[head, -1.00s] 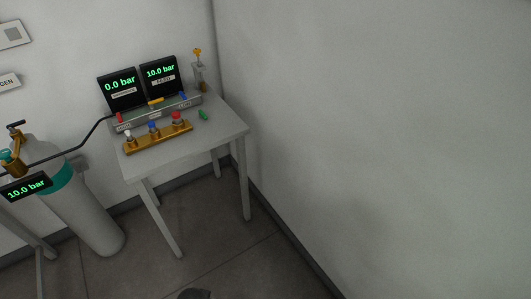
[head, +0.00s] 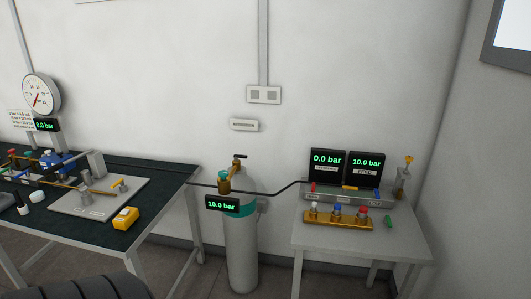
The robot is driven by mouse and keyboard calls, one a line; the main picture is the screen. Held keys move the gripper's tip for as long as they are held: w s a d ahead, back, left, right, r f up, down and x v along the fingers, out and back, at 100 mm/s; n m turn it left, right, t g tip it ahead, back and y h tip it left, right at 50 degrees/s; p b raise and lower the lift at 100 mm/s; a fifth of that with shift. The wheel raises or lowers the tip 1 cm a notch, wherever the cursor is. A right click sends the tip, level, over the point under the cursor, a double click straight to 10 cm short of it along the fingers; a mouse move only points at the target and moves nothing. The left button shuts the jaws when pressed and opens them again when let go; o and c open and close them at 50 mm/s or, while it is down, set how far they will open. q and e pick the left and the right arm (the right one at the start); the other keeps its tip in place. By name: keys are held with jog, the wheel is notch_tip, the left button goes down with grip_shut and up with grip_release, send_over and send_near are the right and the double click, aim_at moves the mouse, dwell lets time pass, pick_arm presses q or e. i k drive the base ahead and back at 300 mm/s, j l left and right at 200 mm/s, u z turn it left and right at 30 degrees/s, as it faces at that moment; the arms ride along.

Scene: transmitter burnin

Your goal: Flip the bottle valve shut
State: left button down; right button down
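The gas bottle (head: 241,250) stands upright on the floor between the dark bench and the small table in the head view. It is grey with a teal band. On its top is a brass valve (head: 238,166) with a dark lever handle; the handle's exact position is too small to tell. A brass and green regulator (head: 224,181) sits beside it, and a display (head: 222,204) in front reads 10.0 bar. A black hose runs from the bottle to the panel on the small table. Neither of my grippers is in view.
The dark bench (head: 150,173) at left holds a plate with fittings, a yellow box (head: 125,218) and a gauge (head: 41,94) behind. The small table (head: 410,245) at right carries displays reading 0.0 bar and 10.0 bar and a brass manifold (head: 338,217). A dark ribbed shape is at bottom left.

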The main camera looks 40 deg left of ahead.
aim_at(237, 156)
jog(key=j+u, duration=0.15)
jog(key=u, duration=1.45)
